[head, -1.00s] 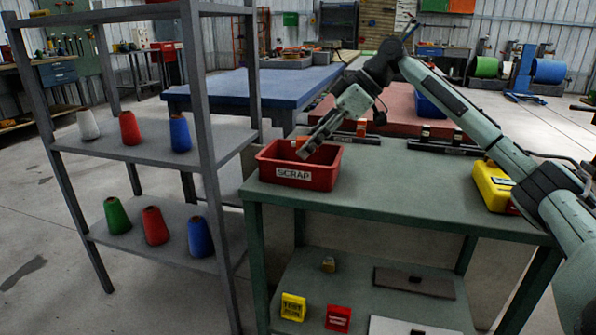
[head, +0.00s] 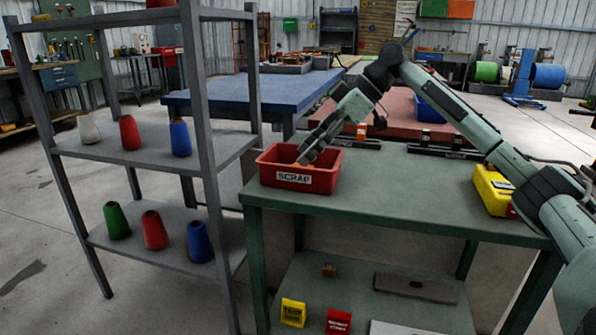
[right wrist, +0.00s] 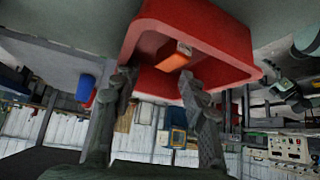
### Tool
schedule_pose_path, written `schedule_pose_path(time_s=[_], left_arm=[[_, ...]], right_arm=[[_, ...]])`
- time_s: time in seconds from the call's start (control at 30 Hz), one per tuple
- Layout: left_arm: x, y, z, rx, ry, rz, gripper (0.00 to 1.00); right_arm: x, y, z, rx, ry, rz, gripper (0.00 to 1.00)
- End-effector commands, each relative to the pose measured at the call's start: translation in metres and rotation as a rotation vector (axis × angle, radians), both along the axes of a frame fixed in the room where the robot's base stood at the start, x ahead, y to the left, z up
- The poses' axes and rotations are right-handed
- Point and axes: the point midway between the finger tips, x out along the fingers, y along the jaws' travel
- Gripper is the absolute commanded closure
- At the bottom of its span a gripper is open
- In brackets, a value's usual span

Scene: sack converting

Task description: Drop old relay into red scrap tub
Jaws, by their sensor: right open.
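The red scrap tub (head: 268,176), labelled SCRAP, stands on the left end of the green bench. My right gripper (head: 301,160) is low over the tub, with its fingertips at the opening. In the right wrist view the two fingers (right wrist: 157,82) are spread apart with nothing between them. The old relay (right wrist: 175,56), an orange block with a pale end, shows past the fingertips, inside the red tub walls (right wrist: 200,20). In the head view only a small orange part of it shows (head: 296,165). I cannot tell whether it rests on the tub floor. My left gripper is not in view.
A yellow case (head: 492,190) is at the bench's right. A grey shelf (head: 150,150) with coloured cones stands left. The bench middle is clear.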

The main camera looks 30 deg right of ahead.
Motion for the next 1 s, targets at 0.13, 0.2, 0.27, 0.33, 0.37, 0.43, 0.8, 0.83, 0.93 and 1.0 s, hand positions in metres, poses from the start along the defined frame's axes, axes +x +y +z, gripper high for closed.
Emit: schedule_pose_path(time_s=[0.13,0.2,0.27,0.33,0.37,0.43,0.8,0.83,0.93,1.0], left_arm=[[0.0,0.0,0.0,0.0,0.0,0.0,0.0],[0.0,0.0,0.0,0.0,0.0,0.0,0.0],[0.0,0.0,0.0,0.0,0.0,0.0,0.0],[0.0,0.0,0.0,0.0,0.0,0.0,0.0],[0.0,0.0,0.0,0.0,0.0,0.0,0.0],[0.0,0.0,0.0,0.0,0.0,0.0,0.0],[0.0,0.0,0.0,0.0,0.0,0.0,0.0],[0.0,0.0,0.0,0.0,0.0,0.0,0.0],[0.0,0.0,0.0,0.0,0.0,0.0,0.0],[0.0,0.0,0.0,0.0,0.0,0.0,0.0]], right_arm=[[-0.006,-0.01,0.014,0.0,-0.004,-0.003,0.56],[-0.011,-0.017,0.025,0.002,-0.005,-0.003,0.56],[-0.016,-0.025,0.035,0.002,-0.004,-0.003,0.56],[-0.022,-0.033,0.047,0.002,-0.006,-0.002,0.56],[-0.024,-0.037,0.052,0.002,-0.005,-0.003,0.56],[-0.029,-0.045,0.063,0.001,-0.005,-0.002,0.56],[-0.044,-0.065,0.089,0.0,-0.001,-0.001,0.56],[-0.044,-0.065,0.09,0.0,-0.001,-0.001,0.56],[-0.044,-0.065,0.09,0.0,-0.001,-0.001,0.56],[-0.044,-0.065,0.089,0.0,-0.001,-0.001,0.56]])
